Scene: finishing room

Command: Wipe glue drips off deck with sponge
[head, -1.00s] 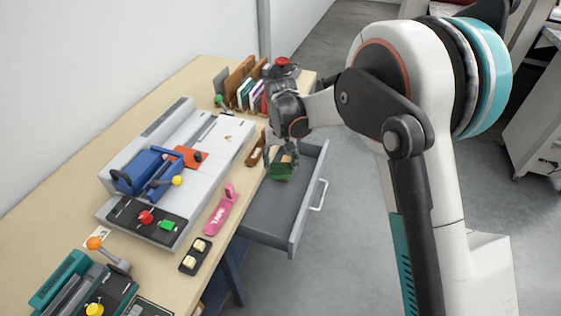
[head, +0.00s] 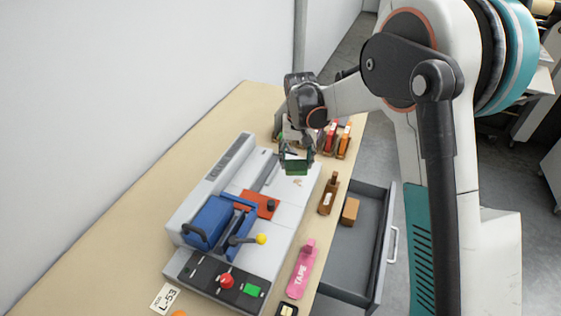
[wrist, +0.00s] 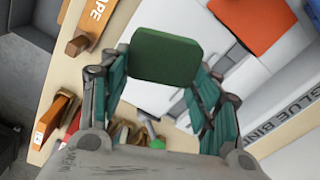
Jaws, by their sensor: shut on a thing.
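My gripper (head: 297,150) is shut on a green sponge (head: 294,165). The sponge also shows as a green block at the fingertips in the wrist view (wrist: 168,57). They are over the far end of the pale grey deck (head: 285,222) of the glue binder; I cannot tell whether the sponge touches it. Small tan drips (head: 297,182) show on the deck just in front of the sponge. Part of the deck behind the gripper is hidden.
A blue carriage (head: 207,222), orange plate (head: 262,204) and yellow-knobbed lever (head: 261,239) stand on the machine. The open drawer (head: 345,255) holds a tan block (head: 350,211). Several books (head: 337,138) stand beyond.

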